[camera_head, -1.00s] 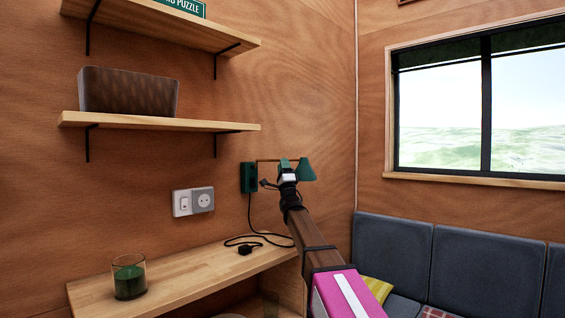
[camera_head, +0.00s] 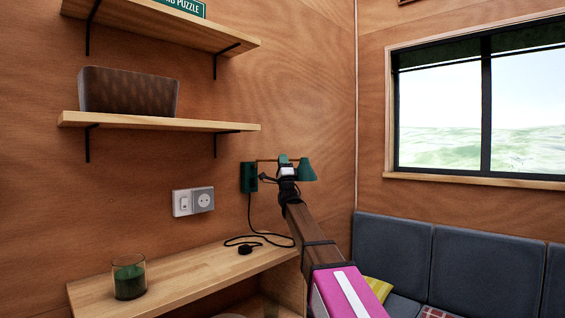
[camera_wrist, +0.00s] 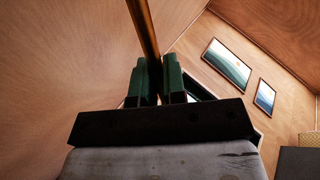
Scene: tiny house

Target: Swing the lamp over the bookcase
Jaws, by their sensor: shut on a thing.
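The wall lamp has a dark green base (camera_head: 248,178) on the wood wall, a thin brass arm (camera_head: 267,160) reaching right, and a green cone shade (camera_head: 307,170) at its end. My gripper (camera_head: 284,160) is at the arm just left of the shade. In the wrist view, my gripper's green fingers (camera_wrist: 157,68) are shut around the brass arm (camera_wrist: 143,28), which runs up between them. The low wooden bookcase (camera_head: 190,272) stands along the wall below the lamp. Its front and inside are mostly out of view.
A green glass candle (camera_head: 129,277) and the lamp's black cord and plug (camera_head: 245,247) lie on the bookcase top. Two wall shelves hang above, the lower (camera_head: 165,122) bearing a woven basket (camera_head: 128,92). A grey sofa (camera_head: 392,250) stands right, below the window.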

